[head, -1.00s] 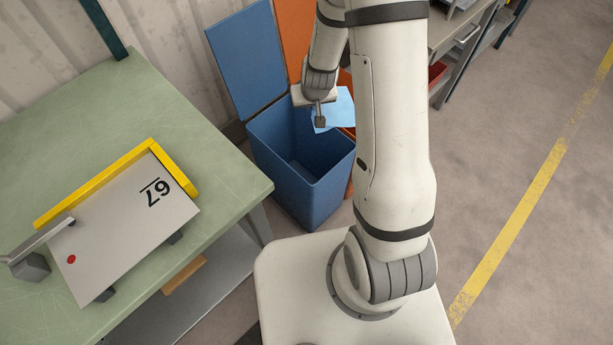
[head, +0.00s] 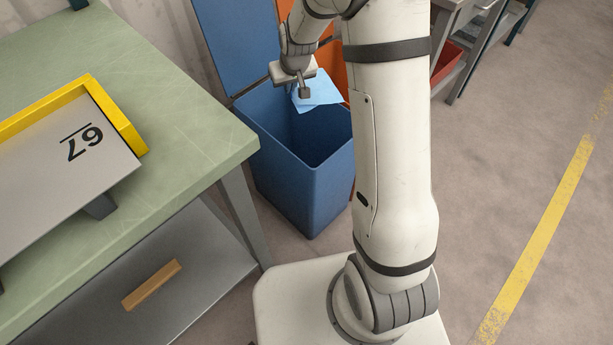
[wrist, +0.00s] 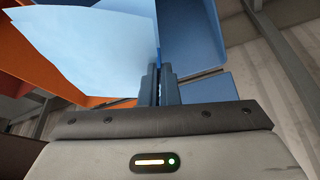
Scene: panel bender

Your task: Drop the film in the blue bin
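The film (head: 318,92) is a light blue, thin sheet. In the head view it hangs at my gripper (head: 304,92), above the opening of the blue bin. In the wrist view the film (wrist: 95,45) spreads out to the left of my gripper's fingers (wrist: 160,85), which are close together with its edge at them. The blue bin (head: 305,185) stands on the floor with its lid (head: 235,40) raised at the back. The part of the bin I can see inside is empty; its far right corner is partly hidden by the film.
An orange bin (head: 333,70) with a raised lid stands behind, partly hidden by my arm. A green-topped table (head: 190,110) is at left, with a grey plate (head: 60,175) marked 67 on it and a wooden block (head: 152,285) on its lower shelf. Open floor (head: 500,190) lies at right.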

